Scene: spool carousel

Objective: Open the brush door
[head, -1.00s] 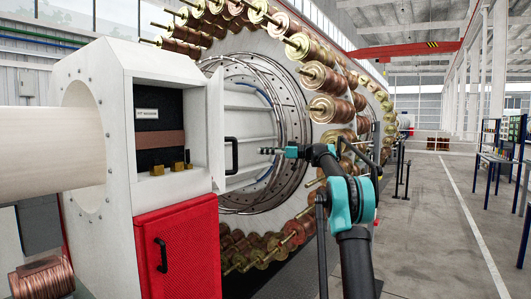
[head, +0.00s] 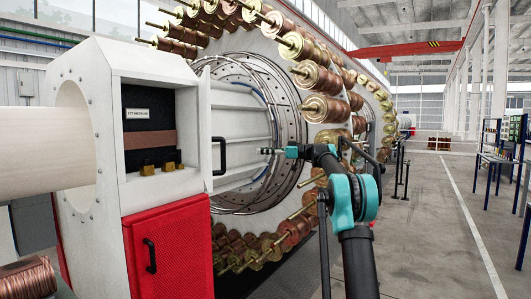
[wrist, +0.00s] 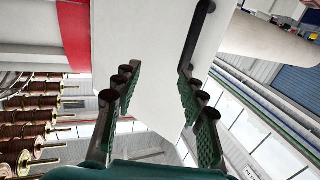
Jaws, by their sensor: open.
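The white brush door (head: 205,138) stands swung out at the right side of the open brush compartment in the head view. Its black bar handle (head: 220,155) is on the face toward my gripper. My gripper (head: 264,151) is to the right of the handle, apart from it, open and empty. In the wrist view the fingers (wrist: 153,95) are spread, with the white door panel (wrist: 145,60) beyond them. The handle (wrist: 197,38) shows there at upper right, ahead of the right finger. Inside the compartment are a dark panel, a copper band (head: 150,141) and brass blocks (head: 160,168).
A red lower door (head: 170,255) with its own black handle is below the compartment. The big spool carousel (head: 245,110) with copper spools stands behind my gripper. A thick pale shaft (head: 45,145) enters the housing at left. The floor aisle at right is clear.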

